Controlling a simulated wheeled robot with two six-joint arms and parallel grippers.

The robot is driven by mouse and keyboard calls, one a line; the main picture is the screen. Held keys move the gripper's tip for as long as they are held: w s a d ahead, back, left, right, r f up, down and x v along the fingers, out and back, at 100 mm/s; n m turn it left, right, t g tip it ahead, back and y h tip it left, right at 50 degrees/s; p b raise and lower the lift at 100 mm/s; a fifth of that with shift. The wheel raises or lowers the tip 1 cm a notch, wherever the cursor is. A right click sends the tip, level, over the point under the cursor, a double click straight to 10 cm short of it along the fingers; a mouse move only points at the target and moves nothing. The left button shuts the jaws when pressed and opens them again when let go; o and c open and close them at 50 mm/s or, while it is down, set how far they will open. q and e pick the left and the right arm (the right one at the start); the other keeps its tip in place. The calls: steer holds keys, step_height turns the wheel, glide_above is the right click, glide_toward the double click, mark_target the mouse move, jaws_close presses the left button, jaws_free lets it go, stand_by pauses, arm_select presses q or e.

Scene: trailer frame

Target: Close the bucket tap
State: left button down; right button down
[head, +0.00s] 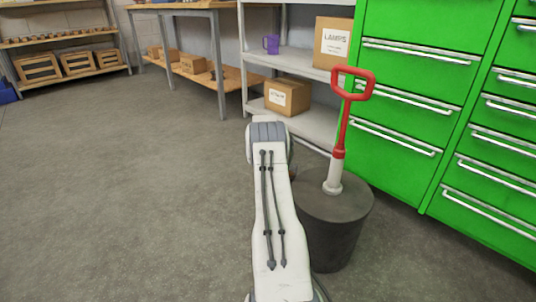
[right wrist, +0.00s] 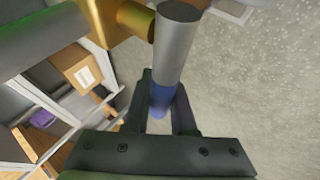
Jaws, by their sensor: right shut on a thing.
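In the right wrist view a brass-coloured tap body (right wrist: 132,20) is at the top, with a grey cylindrical lever (right wrist: 175,45) beside it. The lever's blue end (right wrist: 160,98) is between the fingers of my right gripper (right wrist: 163,88), which is shut on it. In the head view a dark round bucket (head: 335,228) stands on the floor, partly behind my pale arm. A white post with a red loop handle (head: 345,115) rises from its top. The tap and my right gripper are hidden in the head view. My left gripper is not in view.
Green drawer cabinets (head: 415,110) stand close behind and right of the bucket. A grey shelf (head: 285,60) holds cardboard boxes (head: 288,97) and a purple mug (head: 271,44). A workbench (head: 190,8) is further back. The floor at left is clear.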

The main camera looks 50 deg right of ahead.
steer(key=shift+s+a+f, duration=0.1)
steer(key=shift+s+f, duration=0.05)
steer(key=shift+f, duration=0.05)
steer(key=c, duration=0.7)
jaws_free()
steer(key=shift+c, duration=0.2)
steer(key=shift+r, duration=0.1)
steer(key=p+v, duration=0.2)
steer(key=v, duration=0.8)
steer(key=shift+r, duration=0.2)
